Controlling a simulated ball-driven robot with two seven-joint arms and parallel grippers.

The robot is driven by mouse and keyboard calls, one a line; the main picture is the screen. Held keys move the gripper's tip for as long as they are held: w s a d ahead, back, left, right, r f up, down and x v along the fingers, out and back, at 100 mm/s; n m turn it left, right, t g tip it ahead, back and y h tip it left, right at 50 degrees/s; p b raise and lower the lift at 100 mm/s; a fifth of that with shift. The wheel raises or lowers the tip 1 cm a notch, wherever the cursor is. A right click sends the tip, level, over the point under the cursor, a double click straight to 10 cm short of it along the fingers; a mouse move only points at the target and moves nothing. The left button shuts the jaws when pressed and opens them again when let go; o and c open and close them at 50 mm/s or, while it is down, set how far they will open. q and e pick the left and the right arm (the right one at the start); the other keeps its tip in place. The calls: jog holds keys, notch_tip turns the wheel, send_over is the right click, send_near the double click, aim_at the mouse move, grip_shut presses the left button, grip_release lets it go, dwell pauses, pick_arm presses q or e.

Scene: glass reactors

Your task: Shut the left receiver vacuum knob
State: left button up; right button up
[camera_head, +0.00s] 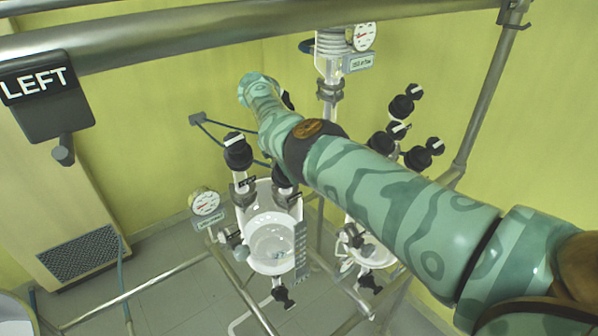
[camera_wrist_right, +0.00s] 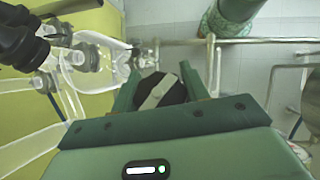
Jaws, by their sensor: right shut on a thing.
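In the wrist view my right gripper (camera_wrist_right: 162,88) has its two green fingers around a black knob (camera_wrist_right: 160,92) with a pale stripe across its face. In the head view my right arm crosses from the lower right to the upper middle, and its gripper and the held knob cannot be made out. The left-side glass receiver (camera_head: 273,242) hangs below the arm. A black knob with a white stripe (camera_head: 238,152) stands upright over its left side. Another black knob (camera_head: 287,174) is partly hidden by the arm. My left gripper is not in view.
A pressure gauge (camera_head: 205,202) sits left of the receiver. More black knobs (camera_head: 398,131) stand right of the arm. Steel frame rails (camera_head: 225,25) run overhead and below, and a LEFT sign (camera_head: 42,92) hangs at left. A black knob (camera_wrist_right: 22,40) and glassware show in the wrist view.

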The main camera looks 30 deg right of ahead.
jog(key=shift+a+f+m+y+b, duration=0.1)
jog(key=shift+f+m+y+b, duration=0.05)
jog(key=shift+m+y+b, duration=0.2)
jog(key=shift+s, duration=0.1)
jog(key=o, duration=1)
